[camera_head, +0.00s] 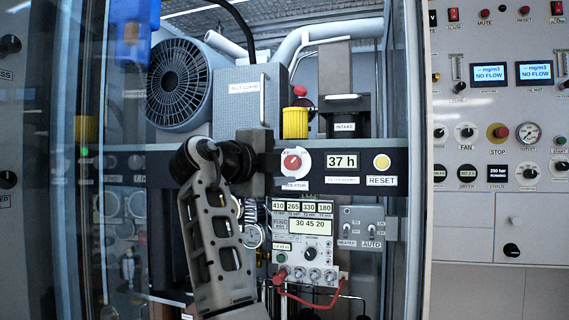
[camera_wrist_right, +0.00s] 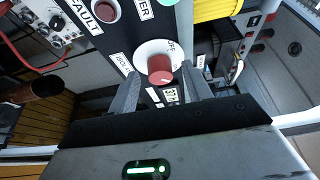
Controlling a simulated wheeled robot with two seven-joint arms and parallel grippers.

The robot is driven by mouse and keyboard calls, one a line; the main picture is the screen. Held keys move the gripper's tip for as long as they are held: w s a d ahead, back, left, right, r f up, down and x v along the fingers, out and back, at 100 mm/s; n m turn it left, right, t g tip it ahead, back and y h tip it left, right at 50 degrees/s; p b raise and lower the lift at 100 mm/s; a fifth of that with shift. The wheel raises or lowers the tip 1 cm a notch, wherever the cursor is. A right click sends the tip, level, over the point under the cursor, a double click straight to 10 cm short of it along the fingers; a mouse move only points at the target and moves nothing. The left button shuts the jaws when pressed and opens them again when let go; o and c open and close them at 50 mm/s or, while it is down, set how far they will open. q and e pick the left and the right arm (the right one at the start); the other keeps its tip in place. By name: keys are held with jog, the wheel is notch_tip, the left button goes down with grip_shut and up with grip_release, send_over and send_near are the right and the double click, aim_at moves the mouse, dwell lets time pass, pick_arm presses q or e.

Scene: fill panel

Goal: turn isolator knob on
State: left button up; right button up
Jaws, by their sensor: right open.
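The isolator knob (camera_head: 292,162) is a red knob on a white round dial, above a label, on the dark strip inside the cabinet. In the right wrist view the red knob (camera_wrist_right: 160,70) stands out from its white dial, and part of the word OFF shows beside it. My right gripper (camera_head: 266,162) is just left of the dial in the head view. In the wrist view its two grey fingers are apart, one on each side of the knob; I cannot tell whether they touch it. The knob's exact pointer direction is too small to read. My left gripper is not in view.
A display reading 37 h (camera_head: 343,161) and a yellow reset button (camera_head: 382,162) sit right of the knob. A yellow cap (camera_head: 295,122) is above. A meter panel (camera_head: 305,240) hangs below. The cabinet's right frame (camera_head: 414,200) bounds the opening.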

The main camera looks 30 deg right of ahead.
jog(key=b+v, duration=0.2)
jog(key=v, duration=1.3)
jog(key=shift+a, duration=0.35)
